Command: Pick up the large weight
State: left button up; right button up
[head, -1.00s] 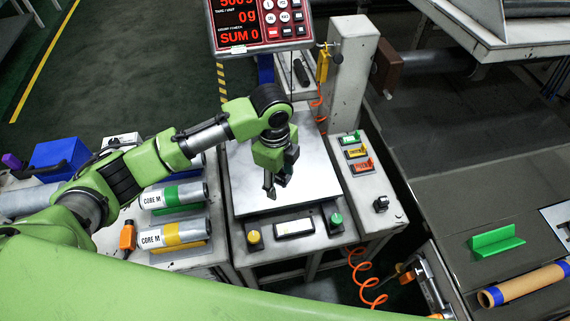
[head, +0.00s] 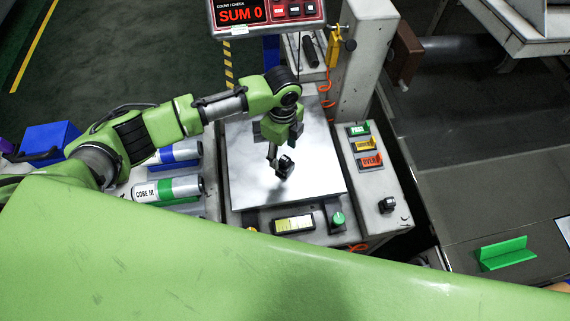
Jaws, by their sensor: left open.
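I cannot make out a large weight for certain in the head view. My left gripper (head: 279,163) points down over the bare metal plate of the weighing scale (head: 318,185). Its dark fingers are apart, and I see nothing held between them. The gripper and wrist hide a part of the plate beneath. My right gripper is not in view.
The scale's display (head: 245,13) stands behind the plate. A panel with PASS, UNDER and OVER labels (head: 364,148) and a grey post (head: 362,60) are to the right. Labelled core rolls (head: 168,190) lie left. A green angle piece (head: 505,254) lies far right.

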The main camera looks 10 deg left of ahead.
aim_at(285, 158)
pick_arm(q)
jog(key=shift+f, duration=0.35)
jog(key=shift+w+d+f, duration=0.1)
jog(key=shift+f, duration=0.7)
notch_tip(285, 158, down, 3)
jog(key=shift+w+d+f, duration=0.15)
jog(key=shift+f, duration=0.15)
grip_shut()
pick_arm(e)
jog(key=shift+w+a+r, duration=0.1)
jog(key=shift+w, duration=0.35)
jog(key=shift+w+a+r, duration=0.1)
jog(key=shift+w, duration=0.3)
